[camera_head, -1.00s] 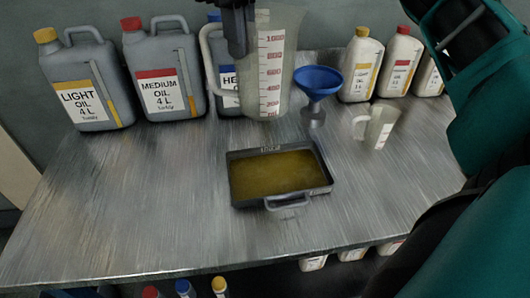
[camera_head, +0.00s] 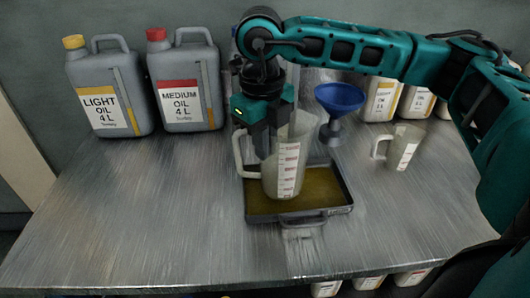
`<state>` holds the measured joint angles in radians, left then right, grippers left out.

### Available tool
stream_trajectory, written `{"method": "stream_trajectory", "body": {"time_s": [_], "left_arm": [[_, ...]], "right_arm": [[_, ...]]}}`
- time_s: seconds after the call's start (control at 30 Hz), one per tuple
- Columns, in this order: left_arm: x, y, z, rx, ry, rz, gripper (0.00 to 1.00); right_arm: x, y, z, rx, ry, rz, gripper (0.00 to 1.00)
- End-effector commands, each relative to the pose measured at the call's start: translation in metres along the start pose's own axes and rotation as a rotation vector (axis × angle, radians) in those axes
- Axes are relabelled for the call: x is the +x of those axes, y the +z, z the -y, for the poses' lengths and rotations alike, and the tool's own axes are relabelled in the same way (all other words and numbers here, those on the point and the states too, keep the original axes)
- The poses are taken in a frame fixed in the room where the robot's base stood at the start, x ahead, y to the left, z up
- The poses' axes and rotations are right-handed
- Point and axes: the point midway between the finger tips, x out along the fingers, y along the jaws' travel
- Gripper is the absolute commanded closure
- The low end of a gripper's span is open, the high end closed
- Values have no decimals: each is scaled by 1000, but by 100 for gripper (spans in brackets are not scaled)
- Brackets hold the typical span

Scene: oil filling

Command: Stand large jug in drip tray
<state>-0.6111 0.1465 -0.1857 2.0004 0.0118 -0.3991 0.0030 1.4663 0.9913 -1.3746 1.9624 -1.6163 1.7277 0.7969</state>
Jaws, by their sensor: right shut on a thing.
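The large jug (camera_head: 287,170) is a clear measuring jug with red markings and a handle on its left. It is upright over the drip tray (camera_head: 297,216), a dark shallow pan with brownish-yellow oil and a front handle. The jug's base appears within the tray's rim; I cannot tell whether it rests on the tray. My right gripper (camera_head: 264,148) comes down from above and is shut on the large jug at its handle side. The gripper hides part of the jug's upper left. My left gripper is not in view.
Light oil (camera_head: 108,92) and medium oil (camera_head: 186,85) cans stand at the back left. A blue funnel (camera_head: 340,98) stands behind the tray's right side. A small jug (camera_head: 399,147) and several white bottles (camera_head: 383,98) are at the right. The metal table (camera_head: 140,210) is clear at front left.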

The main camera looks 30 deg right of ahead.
Motion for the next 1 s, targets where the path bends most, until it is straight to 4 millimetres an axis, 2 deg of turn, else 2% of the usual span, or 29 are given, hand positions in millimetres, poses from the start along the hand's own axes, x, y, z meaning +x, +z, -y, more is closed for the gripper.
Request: {"method": "stream_trajectory", "body": {"time_s": [0.03, 0.13, 0.5, 0.53, 0.8, 1.0], "left_arm": [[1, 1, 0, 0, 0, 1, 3], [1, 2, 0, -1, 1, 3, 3], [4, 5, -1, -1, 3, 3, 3], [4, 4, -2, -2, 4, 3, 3], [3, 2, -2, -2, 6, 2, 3], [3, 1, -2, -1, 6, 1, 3]], "right_arm": [[10, 0, 0, 0, 0, -3, 100], [22, 0, -1, 0, 0, -1, 100], [28, 0, -1, 0, 0, 0, 100], [28, 0, -1, 0, 0, 0, 92], [26, 0, -1, 0, 0, 0, 67], [26, 0, -1, 0, 0, 0, 67]]}}
